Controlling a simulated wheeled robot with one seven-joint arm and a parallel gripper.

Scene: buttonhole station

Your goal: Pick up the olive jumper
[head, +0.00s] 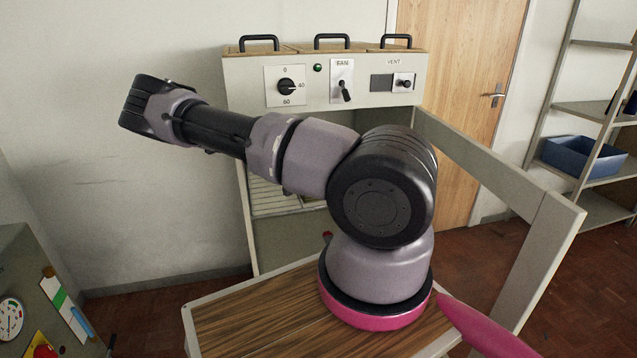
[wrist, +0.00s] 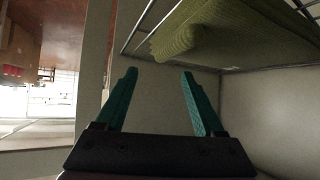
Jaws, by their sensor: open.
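The olive jumper (wrist: 232,34) shows in the wrist view at the upper right, lying on a wire rack (wrist: 136,36). It looks ribbed and folded, and part of it runs out of the picture. My gripper (wrist: 157,75) has two green fingers spread apart with nothing between them. The jumper lies beyond and to the right of the fingertips, apart from them. In the head view my arm crosses the picture, and neither the gripper's fingers nor the jumper can be made out.
In the head view a cabinet panel (head: 236,82) with a dial, a switch and black handles stands behind my arm. A brown wooden top (head: 255,317) lies below. A blue bin (head: 571,158) sits on shelving at the right. Plain walls bound the rack in the wrist view.

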